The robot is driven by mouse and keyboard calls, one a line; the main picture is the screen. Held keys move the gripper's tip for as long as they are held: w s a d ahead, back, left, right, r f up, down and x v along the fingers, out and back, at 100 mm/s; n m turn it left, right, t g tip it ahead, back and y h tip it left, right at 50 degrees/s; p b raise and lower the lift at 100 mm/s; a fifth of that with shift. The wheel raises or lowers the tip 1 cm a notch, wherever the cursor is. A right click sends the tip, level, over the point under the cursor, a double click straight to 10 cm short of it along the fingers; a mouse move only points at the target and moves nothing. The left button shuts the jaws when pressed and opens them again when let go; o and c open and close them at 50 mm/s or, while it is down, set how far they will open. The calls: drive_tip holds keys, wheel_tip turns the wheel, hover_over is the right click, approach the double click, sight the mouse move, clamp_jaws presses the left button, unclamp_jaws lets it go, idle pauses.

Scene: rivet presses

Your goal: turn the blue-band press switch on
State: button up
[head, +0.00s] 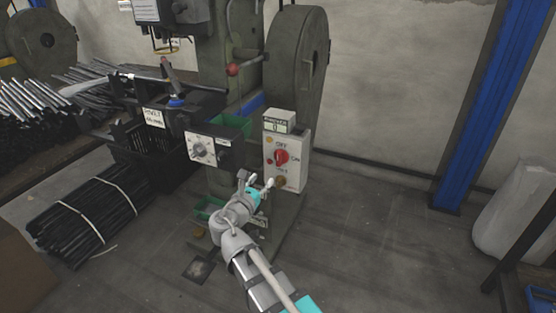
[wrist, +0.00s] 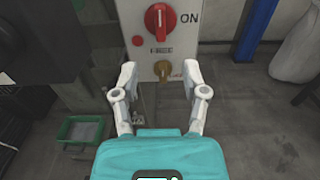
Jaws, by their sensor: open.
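The press (head: 222,75) stands in the middle of the head view, with a blue strip (head: 250,106) partly showing on it. Its light grey switch box (head: 297,160) carries a red rotary switch (head: 281,158), with OFF above and ON to the right. In the wrist view the red switch (wrist: 160,19) is at the top, its grip looking upright. A brass knob (wrist: 163,69) sits below the switch and the FREE label. My gripper (head: 256,180) is open and empty, low in front of the box. In the wrist view its fingertips (wrist: 160,69) lie below the red switch, apart from it.
A dial box (head: 203,149) is left of the switch box. A red ball lever (head: 232,70) and a large flywheel (head: 297,65) are above. A black crate (head: 140,150) and bundled rods (head: 88,215) are left. Floor to the right is clear up to a blue post (head: 470,150).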

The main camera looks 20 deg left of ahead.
sight(278, 159)
drive_tip(key=w, duration=0.8)
drive_tip(key=w+d, duration=0.1)
drive_tip(key=w, duration=0.3)
drive_tip(key=shift+s, duration=0.1)
clamp_jaws()
